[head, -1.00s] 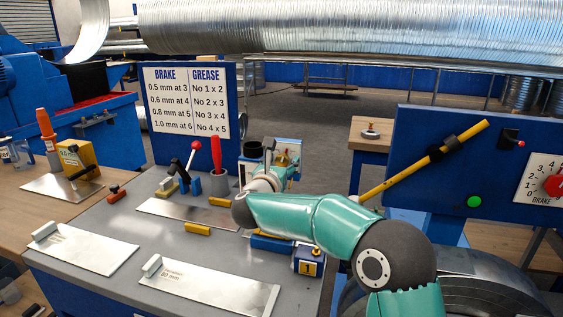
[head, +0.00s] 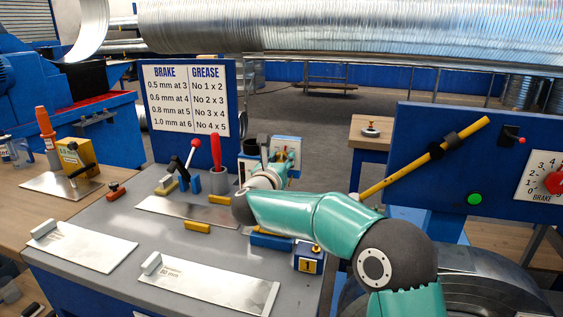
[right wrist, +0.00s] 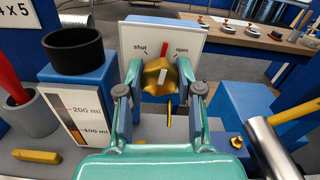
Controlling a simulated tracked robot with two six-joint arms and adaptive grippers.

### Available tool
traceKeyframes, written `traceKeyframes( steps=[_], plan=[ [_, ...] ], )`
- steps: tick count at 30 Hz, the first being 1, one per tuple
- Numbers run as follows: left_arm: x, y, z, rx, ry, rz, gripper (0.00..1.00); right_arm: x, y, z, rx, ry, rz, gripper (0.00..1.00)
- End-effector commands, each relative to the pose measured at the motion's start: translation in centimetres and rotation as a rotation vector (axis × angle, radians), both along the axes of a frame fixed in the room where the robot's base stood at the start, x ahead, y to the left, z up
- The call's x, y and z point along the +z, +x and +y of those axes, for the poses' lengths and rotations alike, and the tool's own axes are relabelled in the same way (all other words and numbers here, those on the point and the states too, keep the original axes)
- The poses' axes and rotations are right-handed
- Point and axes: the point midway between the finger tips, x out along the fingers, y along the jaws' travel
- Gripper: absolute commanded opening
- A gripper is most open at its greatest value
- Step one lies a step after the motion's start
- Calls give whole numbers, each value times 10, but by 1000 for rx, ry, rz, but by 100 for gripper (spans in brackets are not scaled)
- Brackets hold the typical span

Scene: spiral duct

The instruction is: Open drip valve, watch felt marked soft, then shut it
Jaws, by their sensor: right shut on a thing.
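The drip valve is a brass knob (right wrist: 154,80) on a white plate (right wrist: 190,37) lettered "shut" on the left and "open" on the right. A red mark stands above the knob, between the two words. A white line on the knob points nearly straight up. My right gripper (right wrist: 160,92) is shut on the knob, one finger on each side; in the head view my right gripper (head: 276,163) partly hides the valve. A thin brass spout hangs below the knob. I cannot make out a felt marked soft. My left gripper is out of view.
A black cup (right wrist: 73,50) stands on a blue block with a gauge (right wrist: 75,119) left of the valve. A grey pot (right wrist: 32,113) holds a red-handled tool. The bench also carries metal plates (head: 82,247) and a red-knobbed lever (head: 190,160). A yellow bar (head: 425,160) crosses the right panel.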

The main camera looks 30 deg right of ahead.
Motion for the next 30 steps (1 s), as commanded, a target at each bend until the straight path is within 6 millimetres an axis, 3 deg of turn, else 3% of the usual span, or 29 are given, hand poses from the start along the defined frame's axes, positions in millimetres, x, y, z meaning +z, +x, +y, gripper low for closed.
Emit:
traceKeyframes(
  steps=[11, 30],
  plan=[
    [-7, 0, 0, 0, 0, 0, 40, 0, 1, 1, 3, -211, 245, 1],
    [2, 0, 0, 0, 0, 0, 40, 1, 2, 2, 6, -546, 635, 1]
  ],
)
